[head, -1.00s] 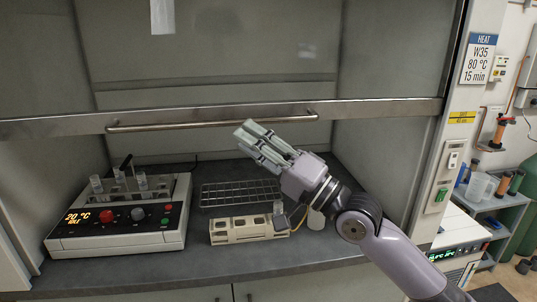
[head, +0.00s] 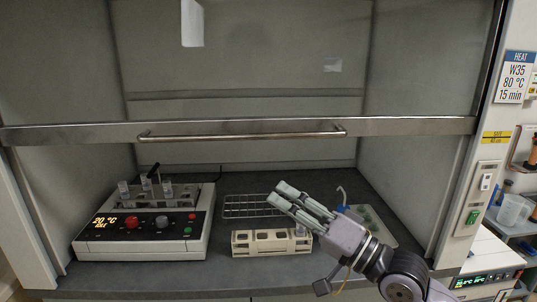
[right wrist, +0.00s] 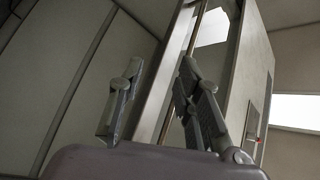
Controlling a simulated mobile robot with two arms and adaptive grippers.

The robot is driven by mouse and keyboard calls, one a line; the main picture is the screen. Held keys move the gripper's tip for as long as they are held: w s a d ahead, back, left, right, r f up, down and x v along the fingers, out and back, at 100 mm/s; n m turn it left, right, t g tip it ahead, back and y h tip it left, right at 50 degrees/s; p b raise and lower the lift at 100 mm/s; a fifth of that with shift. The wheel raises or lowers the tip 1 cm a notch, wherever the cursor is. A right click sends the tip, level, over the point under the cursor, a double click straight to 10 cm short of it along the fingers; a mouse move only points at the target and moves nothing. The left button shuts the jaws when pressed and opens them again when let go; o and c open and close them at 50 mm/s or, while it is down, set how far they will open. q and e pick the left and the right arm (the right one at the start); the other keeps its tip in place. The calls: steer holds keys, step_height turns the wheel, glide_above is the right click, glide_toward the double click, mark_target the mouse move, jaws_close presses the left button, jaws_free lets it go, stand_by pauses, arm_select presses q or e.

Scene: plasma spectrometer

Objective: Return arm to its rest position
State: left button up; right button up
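My right gripper (head: 278,193) is open and empty, with its arm coming in from the lower right. Its fingers point up and left in front of the wire rack (head: 245,208) and the beige holder (head: 262,243), overlapping both in the picture. In the right wrist view the two fingers (right wrist: 158,85) stand apart with nothing between them; hood walls show behind. My left gripper is not in view.
A metal sash bar (head: 240,134) crosses above the fume hood opening. A heating block (head: 140,240) with tubes and a "20 °C" display stands at the left. A pale tray with round green spots (head: 369,214) lies partly behind my right gripper.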

steer(key=s+d+f+n+g+h, duration=0.1)
steer(key=s+f+h, duration=0.2)
steer(key=f, duration=0.6)
steer(key=s+f+n+g+h, duration=0.1)
steer(key=s+f+h, duration=0.2)
steer(key=f, duration=0.6)
steer(key=s+d+f+n+g+h, duration=0.1)
steer(key=s+f+h, duration=0.2)
steer(key=f, duration=0.5)
steer(key=s+d+f+g+h, duration=0.3)
steer(key=s+d+f, duration=0.35)
steer(key=s, duration=0.25)
steer(key=s+d+f+g+h, duration=0.45)
steer(key=s+f, duration=0.25)
steer(key=s, duration=0.2)
step_height(320, 180, down, 25)
steer(key=s, duration=0.1)
steer(key=s+d+f+n+g, duration=0.1)
steer(key=s+d+f+g, duration=0.1)
steer(key=s+f, duration=1.5)
steer(key=shift+s+d+f, duration=0.3)
steer(key=shift+d, duration=0.35)
